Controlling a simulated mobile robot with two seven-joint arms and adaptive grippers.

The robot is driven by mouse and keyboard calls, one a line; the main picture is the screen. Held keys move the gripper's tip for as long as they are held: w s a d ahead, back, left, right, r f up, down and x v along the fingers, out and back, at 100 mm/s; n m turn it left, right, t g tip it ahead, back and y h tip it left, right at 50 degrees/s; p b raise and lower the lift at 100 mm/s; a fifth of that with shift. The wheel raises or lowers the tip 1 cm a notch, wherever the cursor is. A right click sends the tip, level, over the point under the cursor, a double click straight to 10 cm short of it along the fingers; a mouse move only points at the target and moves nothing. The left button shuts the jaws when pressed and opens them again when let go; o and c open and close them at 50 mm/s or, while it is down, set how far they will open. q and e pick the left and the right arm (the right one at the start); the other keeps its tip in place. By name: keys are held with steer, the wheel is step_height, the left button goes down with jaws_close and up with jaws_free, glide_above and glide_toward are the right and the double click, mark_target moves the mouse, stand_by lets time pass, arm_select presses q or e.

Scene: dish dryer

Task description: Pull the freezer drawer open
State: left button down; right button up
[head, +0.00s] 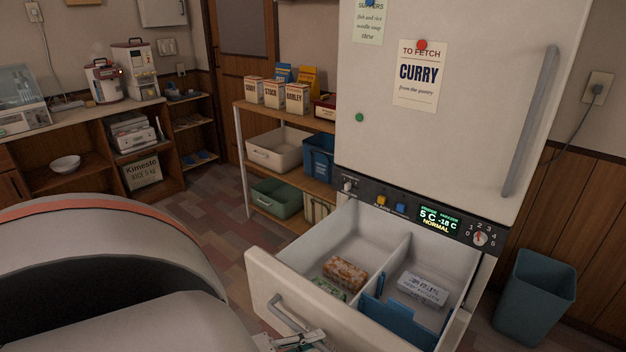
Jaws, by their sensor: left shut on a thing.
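The freezer drawer (262,283) is pulled out from the lower part of the white fridge-freezer (440,100). Its inside shows, with a divider (396,262) and several packages, among them an orange-brown one (345,272) and a white one (422,289). A grey bar handle (285,311) runs along the drawer's front. My left gripper (300,339) is at the bottom edge of the head view, shut on the right part of this handle. Its lower part is cut off by the frame. My right gripper is not in view.
A teal bin (536,298) stands on the floor right of the drawer. A wooden shelf (290,191) with boxes and tubs stands left of the fridge. Tiled floor (205,218) is open between the shelf and the left counter (75,128).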

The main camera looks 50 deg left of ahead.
arm_select(q)
steer(key=c, duration=2)
jaws_free()
steer(key=shift+c, duration=0.2)
steer(key=v, duration=1.2)
